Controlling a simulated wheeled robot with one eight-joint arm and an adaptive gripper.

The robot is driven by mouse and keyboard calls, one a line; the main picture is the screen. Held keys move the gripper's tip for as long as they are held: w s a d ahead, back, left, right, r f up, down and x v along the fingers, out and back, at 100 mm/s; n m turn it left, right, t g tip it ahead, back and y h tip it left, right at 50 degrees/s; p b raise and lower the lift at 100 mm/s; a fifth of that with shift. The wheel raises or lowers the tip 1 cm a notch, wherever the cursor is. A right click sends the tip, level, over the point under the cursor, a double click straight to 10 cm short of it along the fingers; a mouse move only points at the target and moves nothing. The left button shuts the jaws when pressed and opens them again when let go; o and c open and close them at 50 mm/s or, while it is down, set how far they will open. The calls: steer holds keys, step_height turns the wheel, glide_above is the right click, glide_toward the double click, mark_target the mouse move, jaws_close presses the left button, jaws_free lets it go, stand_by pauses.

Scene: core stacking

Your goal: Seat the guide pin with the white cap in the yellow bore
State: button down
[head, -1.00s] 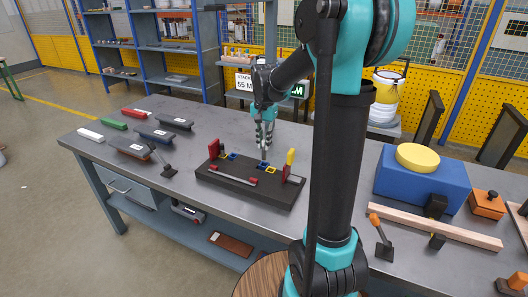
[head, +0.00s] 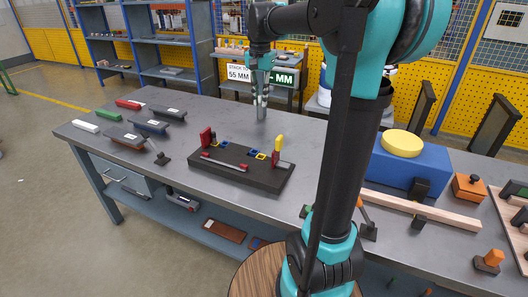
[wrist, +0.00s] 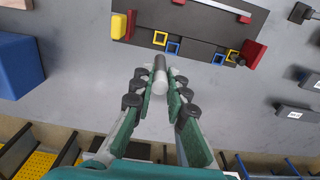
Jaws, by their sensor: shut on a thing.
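My gripper (head: 262,100) is shut on a grey cylindrical pin (head: 261,115), which hangs roughly upright behind the black fixture. The black fixture (head: 240,180) has square yellow and blue frames on top. One yellow bore (head: 261,156) is towards its right end beside a blue one (head: 253,152). The wrist view shows this yellow bore (wrist: 160,38) and another yellow frame (wrist: 232,55) near the other end. The pin is apart from the fixture.
A red block (head: 206,137) and a yellow upright (head: 279,143) rise from the fixture's ends, with a grey bar (head: 225,164) along its front. Several labelled blocks lie left. A blue box (head: 408,165) stands right. The tabletop behind the fixture is clear.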

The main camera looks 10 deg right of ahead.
mark_target(260, 118)
step_height(260, 118, down, 20)
steer(key=shift+r, duration=0.2)
steer(key=shift+f, duration=0.1)
stand_by(0.3)
steer(key=c, duration=1.5)
jaws_free()
step_height(260, 118, up, 12)
steer(key=shift+r, duration=0.15)
steer(key=shift+a, duration=0.1)
